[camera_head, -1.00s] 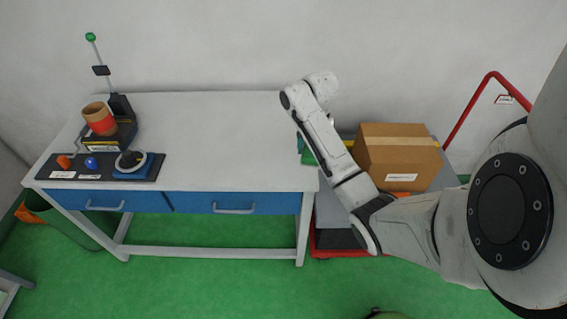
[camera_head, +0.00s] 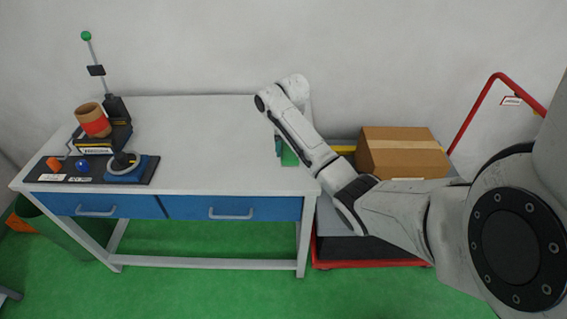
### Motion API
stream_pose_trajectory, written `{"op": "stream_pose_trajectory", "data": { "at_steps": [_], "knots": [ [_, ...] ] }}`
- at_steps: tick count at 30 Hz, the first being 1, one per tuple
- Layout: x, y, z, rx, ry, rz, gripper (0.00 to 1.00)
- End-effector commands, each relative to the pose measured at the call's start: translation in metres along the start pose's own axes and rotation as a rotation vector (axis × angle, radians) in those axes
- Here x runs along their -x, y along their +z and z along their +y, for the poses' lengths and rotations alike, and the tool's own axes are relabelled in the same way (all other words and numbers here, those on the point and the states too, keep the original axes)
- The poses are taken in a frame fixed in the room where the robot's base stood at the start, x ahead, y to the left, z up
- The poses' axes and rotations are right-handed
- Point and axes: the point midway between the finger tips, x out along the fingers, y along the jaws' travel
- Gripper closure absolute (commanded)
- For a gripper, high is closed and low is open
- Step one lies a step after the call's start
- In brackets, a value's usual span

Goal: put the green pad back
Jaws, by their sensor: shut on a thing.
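A green piece, which I take as the green pad (camera_head: 289,157), shows at the right end of the table, partly hidden behind my arm. My gripper (camera_head: 281,144) is mostly hidden by my forearm and wrist. It is shut on the green pad, over or close above the table's right end; the exact height cannot be told. At the table's left end, a dark tray (camera_head: 45,173) holds an orange piece (camera_head: 54,163), a blue ball (camera_head: 82,167) and a blue base with a black round part (camera_head: 126,166).
The white table (camera_head: 200,145) is bare in its middle. Behind the tray stand a brown-and-red cup (camera_head: 93,120) on a black-and-yellow block and a lever with a green knob (camera_head: 86,36). A cardboard box (camera_head: 403,154) sits on a red-handled cart (camera_head: 370,262) at right.

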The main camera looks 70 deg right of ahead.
Motion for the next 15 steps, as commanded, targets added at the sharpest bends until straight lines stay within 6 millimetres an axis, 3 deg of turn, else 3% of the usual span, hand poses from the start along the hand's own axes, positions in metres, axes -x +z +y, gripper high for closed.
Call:
{"op": "stream_pose_trajectory", "data": {
  "at_steps": [10, 15],
  "knots": [
    [-0.028, 0.007, 0.022, 0.001, -0.001, 0.001, 0.63],
    [-0.051, 0.007, 0.021, 0.0, -0.001, 0.001, 0.63]
  ]
}}
